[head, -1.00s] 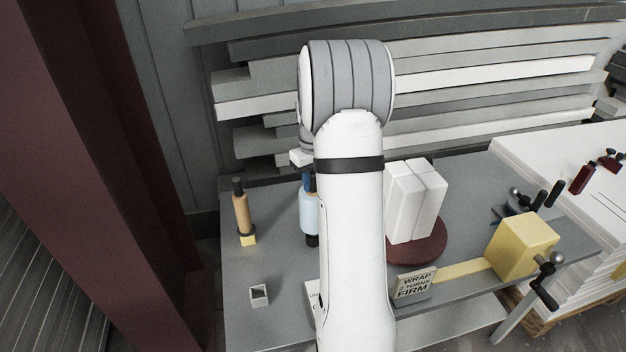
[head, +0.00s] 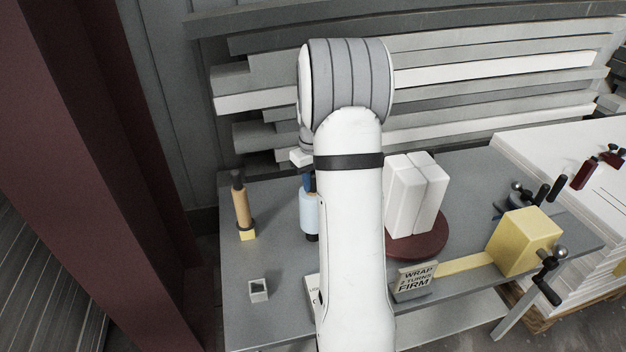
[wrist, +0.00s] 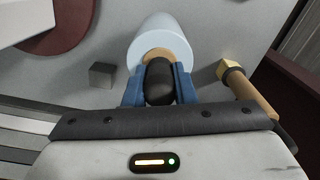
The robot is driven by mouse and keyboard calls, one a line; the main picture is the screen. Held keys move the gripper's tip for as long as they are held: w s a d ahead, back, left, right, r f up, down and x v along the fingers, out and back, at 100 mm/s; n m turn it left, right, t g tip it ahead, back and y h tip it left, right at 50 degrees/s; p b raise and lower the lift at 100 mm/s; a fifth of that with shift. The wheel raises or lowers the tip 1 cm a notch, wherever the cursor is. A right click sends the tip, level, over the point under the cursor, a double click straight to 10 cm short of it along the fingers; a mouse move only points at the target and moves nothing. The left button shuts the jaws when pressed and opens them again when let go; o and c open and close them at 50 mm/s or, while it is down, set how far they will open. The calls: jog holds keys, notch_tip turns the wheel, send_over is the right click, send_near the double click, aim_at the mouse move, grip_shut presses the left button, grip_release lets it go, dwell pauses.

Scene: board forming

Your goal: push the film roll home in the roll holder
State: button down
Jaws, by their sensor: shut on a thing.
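The film roll (head: 309,214) is a pale blue cylinder with dark ends, roughly upright left of my arm in the head view. The wrist view shows the same roll (wrist: 158,40) end-on, with a tan core and a black grip. My gripper (wrist: 159,84) is shut on the black grip, one blue finger on each side. In the head view my gripper (head: 308,183) is partly hidden by my arm. I cannot pick out the roll holder with certainty. Whether the roll's lower end touches anything is hidden.
A tan tool with a yellow foot (head: 244,213) stands left of the roll. A small open grey box (head: 259,290) is nearer me. White boxes (head: 415,195) stand on a dark red turntable (head: 435,247) at right. The wrist view shows a grey block (wrist: 102,75) beside the roll.

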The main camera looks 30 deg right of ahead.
jog(key=c, duration=1.1)
grip_release()
notch_tip(320, 180, up, 8)
jog(key=shift+f+b, duration=0.1)
jog(key=shift+b, duration=0.4)
jog(key=shift+s+a, duration=0.1)
jog(key=shift+a, duration=0.15)
jog(key=s+a+r, duration=0.4)
jog(key=a, duration=0.4)
jog(key=s+a+t, duration=0.1)
jog(key=s+a, duration=0.4)
jog(key=s, duration=0.1)
jog(key=s+a+f+t, duration=0.1)
jog(key=s+a, duration=0.4)
jog(key=s, duration=0.2)
jog(key=s+a+t, duration=0.1)
jog(key=s+a, duration=0.4)
jog(key=s, duration=0.1)
jog(key=shift+s+f, duration=0.25)
jog(key=shift+s, duration=0.05)
